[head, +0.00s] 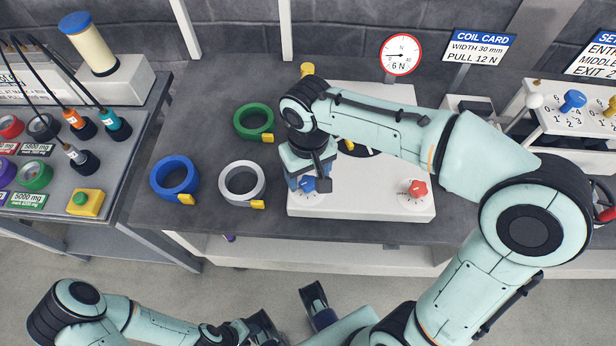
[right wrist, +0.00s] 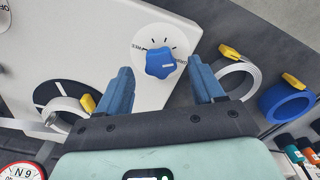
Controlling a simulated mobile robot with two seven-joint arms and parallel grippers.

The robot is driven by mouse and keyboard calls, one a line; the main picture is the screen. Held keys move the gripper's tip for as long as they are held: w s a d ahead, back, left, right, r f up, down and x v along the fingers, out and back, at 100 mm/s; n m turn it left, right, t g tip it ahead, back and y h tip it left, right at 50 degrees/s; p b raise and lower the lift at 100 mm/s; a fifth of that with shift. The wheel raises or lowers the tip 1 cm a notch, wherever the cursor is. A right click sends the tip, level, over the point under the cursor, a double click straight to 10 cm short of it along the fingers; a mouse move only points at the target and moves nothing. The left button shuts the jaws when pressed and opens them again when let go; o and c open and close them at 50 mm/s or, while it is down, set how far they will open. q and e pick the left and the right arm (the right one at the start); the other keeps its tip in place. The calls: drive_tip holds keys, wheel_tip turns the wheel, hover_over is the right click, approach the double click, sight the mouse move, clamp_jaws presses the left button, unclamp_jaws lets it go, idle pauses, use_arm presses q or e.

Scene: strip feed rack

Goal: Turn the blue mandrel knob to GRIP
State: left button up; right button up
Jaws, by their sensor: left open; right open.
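The blue mandrel knob (right wrist: 160,62) sits on a round white dial on a pale machine panel. In the right wrist view it shows beyond and between my right gripper's blue fingers (right wrist: 163,84), which stand open with a gap on both sides. The pale mark on the knob lies toward the right side of the dial; the small lettering is hard to read. In the head view my right gripper (head: 311,178) is over the front left corner of the machine (head: 365,202) and partly hides the blue knob (head: 308,185). My left gripper (head: 264,327) is low at the bottom edge, away from the bench.
A red knob (head: 413,189) is at the machine's front right. White (head: 229,192), blue (head: 158,184) and green (head: 240,128) strip coils lie left of the machine. A gauge (head: 401,53) and the coil card (head: 479,48) stand behind. Bare bench lies around the coils.

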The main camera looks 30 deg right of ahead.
drive_tip(key=shift+f, duration=0.9)
drive_tip(key=c, duration=1.1)
drive_tip(key=shift+o, duration=0.2)
drive_tip(key=shift+m, duration=3)
drive_tip(key=shift+r, duration=0.1)
drive_tip(key=o, duration=1.1)
drive_tip(key=shift+c, duration=0.2)
